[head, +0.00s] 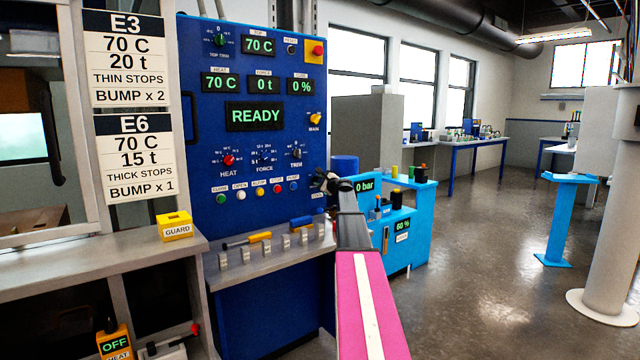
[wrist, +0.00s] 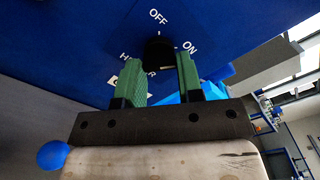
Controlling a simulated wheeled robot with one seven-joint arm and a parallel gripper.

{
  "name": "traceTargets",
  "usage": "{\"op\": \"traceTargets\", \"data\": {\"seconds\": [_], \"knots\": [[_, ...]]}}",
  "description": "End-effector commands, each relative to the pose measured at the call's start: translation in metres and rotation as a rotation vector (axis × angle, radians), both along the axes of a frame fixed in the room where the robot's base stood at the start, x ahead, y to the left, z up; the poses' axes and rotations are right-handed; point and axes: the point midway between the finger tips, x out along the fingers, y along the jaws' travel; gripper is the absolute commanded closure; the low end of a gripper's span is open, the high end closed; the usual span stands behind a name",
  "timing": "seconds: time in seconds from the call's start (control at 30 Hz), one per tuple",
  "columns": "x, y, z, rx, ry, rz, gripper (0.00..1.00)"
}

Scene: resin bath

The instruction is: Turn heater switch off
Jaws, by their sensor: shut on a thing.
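The heater switch (wrist: 158,50) is a round dark knob on a blue face in the wrist view. "OFF" is printed above it and "ON" to its upper right; the heater lettering below is partly covered by a finger. My gripper (wrist: 160,68) is shut on the knob, with one green finger on each side. The knob's pointer is too dark to read for certain. In the head view, my gripper (head: 325,183) is small and dark at the right edge of the blue press panel (head: 205,130), and the switch is hidden there.
The panel's display (head: 254,116) reads READY. A grey ledge (head: 275,262) with several small levers runs below the panel. A light-blue unit (head: 412,258) showing 0 bar stands right of my arm. A yellow guard box (head: 174,227) sits left.

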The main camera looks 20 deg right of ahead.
Motion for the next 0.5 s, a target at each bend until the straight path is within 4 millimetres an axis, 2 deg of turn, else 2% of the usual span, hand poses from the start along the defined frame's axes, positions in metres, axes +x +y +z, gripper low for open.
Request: {"op": "traceTargets", "data": {"seconds": [0.5], "knots": [[-0.0003,0.0000,0.0007,-0.461,-0.123,0.001,0.90]]}}
